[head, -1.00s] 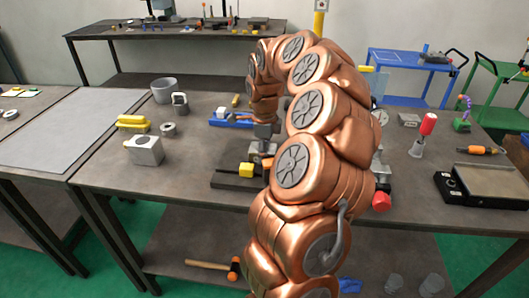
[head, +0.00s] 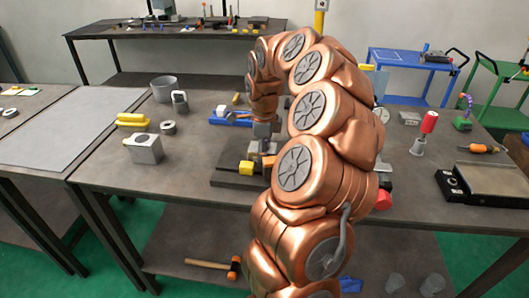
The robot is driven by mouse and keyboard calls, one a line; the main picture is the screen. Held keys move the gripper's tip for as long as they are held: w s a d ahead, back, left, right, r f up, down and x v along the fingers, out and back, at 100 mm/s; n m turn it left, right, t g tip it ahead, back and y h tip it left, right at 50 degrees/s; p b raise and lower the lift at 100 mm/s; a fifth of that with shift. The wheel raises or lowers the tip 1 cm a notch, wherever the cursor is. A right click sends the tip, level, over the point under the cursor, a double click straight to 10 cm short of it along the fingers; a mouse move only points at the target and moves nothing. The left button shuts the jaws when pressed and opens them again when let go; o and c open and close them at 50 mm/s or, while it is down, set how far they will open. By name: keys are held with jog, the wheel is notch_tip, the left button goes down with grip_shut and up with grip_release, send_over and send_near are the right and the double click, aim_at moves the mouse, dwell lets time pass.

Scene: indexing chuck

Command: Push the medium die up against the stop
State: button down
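My gripper (head: 263,148) is at the end of my copper-coloured arm and points down over a dark fixture plate (head: 228,179) on the middle table. Its fingers are small and partly merge with grey parts there, so their opening is unclear. A yellow block (head: 246,167) sits on the plate, just left of and in front of the gripper. An orange block (head: 268,161) shows right below the gripper; whether they touch is unclear. I cannot tell which piece is the medium die or which part is the stop. My arm hides the plate's right side.
A grey block with a hole (head: 145,149), a grey ring (head: 168,127), yellow pieces (head: 132,120) and a grey cup (head: 164,89) stand left. A blue fixture (head: 231,118) lies behind the plate. A red-handled tool (head: 425,131) stands right. The table's front left is clear.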

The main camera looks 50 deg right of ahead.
jog(key=shift+s+a+f+b, duration=0.1)
jog(key=shift+s+a+b, duration=0.55)
jog(key=shift+b, duration=0.45)
dwell(1.0)
jog(key=shift+c, duration=1.3)
grip_release()
jog(key=shift+w+a, duration=0.1)
notch_tip(320, 180, up, 11)
jog(key=shift+r, duration=0.55)
